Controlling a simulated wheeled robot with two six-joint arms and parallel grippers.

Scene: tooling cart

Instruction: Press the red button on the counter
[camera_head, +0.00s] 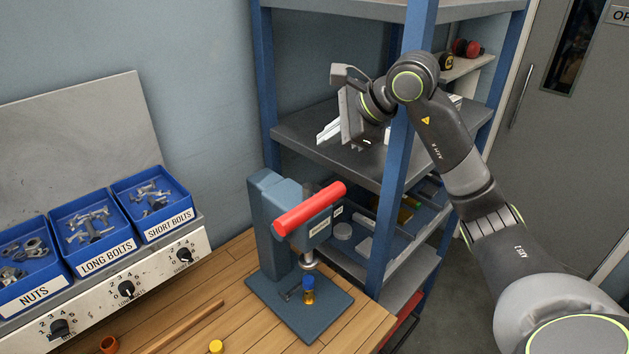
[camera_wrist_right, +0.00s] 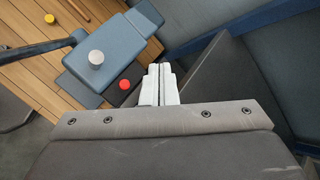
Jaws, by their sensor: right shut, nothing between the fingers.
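The round red button (camera_wrist_right: 125,84) shows in the right wrist view on a dark base (camera_wrist_right: 121,96), beside a blue-grey block and left of my fingers. I cannot make the button out in the head view; the press may hide it. My right gripper (camera_head: 328,131) is raised behind and above the press, in front of the shelf rack. Its pale fingers (camera_wrist_right: 159,72) are together with nothing between them, apart from the button. My left gripper is not in view.
A blue-grey press (camera_head: 272,225) with a red handle (camera_head: 310,208) stands on the wooden counter (camera_head: 235,265). A blue-posted shelf rack (camera_head: 394,180) is close to my right arm. Blue bolt bins (camera_head: 108,254) stand left. A yellow piece (camera_head: 216,346) lies near the front.

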